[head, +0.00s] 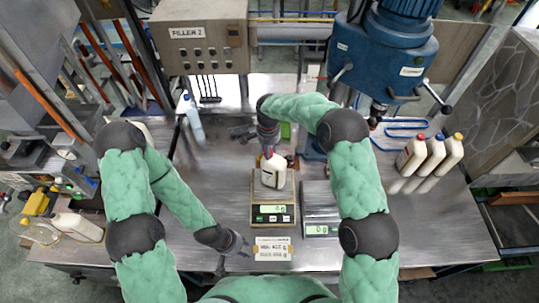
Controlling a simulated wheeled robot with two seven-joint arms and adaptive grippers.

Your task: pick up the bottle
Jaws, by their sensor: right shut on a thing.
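A white bottle (273,174) stands at the left scale (258,208), in the middle of the metal table; I cannot tell whether it touches the pan. My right gripper (269,150) is above it and shut on its top, partly hiding the neck and cap. My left gripper (240,246) is low over the table, left of a printed label (272,248) and apart from the bottle. Its fingers are too small to tell whether they are open.
A second scale (321,222) stands right of the first. Several white bottles with coloured caps (431,157) stand at the right. A blue machine (385,45) and a filler control box (203,42) stand behind. A spray bottle (193,118) is at the back left.

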